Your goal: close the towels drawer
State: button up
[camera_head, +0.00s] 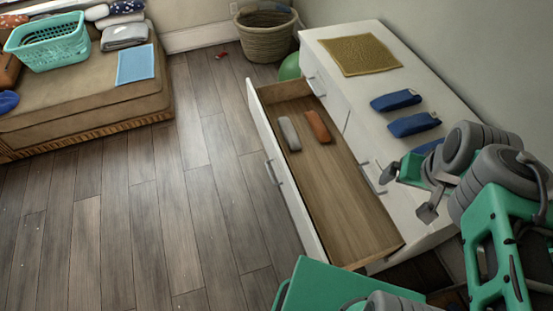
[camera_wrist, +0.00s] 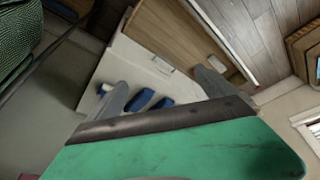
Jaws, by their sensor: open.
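The towels drawer (camera_head: 352,215) is pulled far out of the white dresser (camera_head: 365,103), on its left side. It holds a grey rolled towel (camera_head: 290,133) and a rust-brown rolled towel (camera_head: 318,127) near its far end; its near part is bare. The drawer also shows in the wrist view (camera_wrist: 165,35). My gripper (camera_head: 407,192) is above the dresser's near end, to the right of the drawer and apart from its front panel. In the wrist view its two fingers (camera_wrist: 163,88) are spread with nothing between them in grasp.
Several blue rolled towels (camera_head: 396,100) and a mustard folded towel (camera_head: 361,55) lie on the dresser top. A wicker basket (camera_head: 266,33) and a green ball (camera_head: 289,68) stand behind the drawer. A brown couch (camera_head: 85,95) with a teal laundry basket (camera_head: 48,41) is at left. The wooden floor (camera_head: 190,190) left of the drawer is clear.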

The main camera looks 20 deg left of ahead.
aim_at(340, 222)
jog(key=k, duration=0.65)
jog(key=u, duration=0.95)
jog(key=i, duration=0.95)
jog(key=u, duration=1.4)
jog(key=i, duration=0.35)
jog(key=u, duration=0.45)
